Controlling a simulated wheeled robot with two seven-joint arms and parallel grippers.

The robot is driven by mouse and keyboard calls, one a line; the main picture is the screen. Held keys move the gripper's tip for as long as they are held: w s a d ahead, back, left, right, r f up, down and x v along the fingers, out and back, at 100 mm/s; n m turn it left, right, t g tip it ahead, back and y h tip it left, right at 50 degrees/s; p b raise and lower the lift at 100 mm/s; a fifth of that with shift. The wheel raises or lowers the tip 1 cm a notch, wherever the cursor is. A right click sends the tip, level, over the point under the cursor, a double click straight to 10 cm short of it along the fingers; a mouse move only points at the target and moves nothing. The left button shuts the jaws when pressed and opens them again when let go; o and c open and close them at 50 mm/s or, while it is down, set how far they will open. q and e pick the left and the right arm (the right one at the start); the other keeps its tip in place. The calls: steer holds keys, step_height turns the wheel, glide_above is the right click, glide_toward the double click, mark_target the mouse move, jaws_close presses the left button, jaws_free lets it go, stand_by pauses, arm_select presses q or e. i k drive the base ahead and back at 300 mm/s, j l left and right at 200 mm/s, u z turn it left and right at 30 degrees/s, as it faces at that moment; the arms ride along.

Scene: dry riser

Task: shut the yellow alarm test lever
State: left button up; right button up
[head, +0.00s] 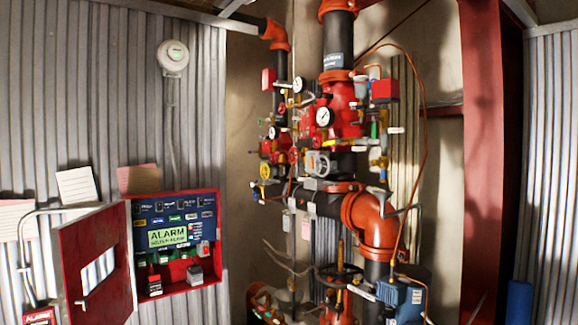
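The red and black riser pipework (340,110) stands right of centre in the head view. Several small yellow parts show on it. One yellow fitting (379,161) sits on the right side of the front riser, below a red box. Neither of my grippers is in view.
A red alarm cabinet (217,262) with its door (70,262) swung open is on the corrugated wall at left. A red steel column (482,140) stands right of the riser. A blue box (402,298) and a handwheel (338,274) are low in front.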

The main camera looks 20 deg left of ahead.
mark_target(330, 143)
steer(key=i+j+u, duration=0.1)
steer(key=i, duration=0.55)
steer(key=i+j+u, duration=0.1)
steer(key=i, duration=0.55)
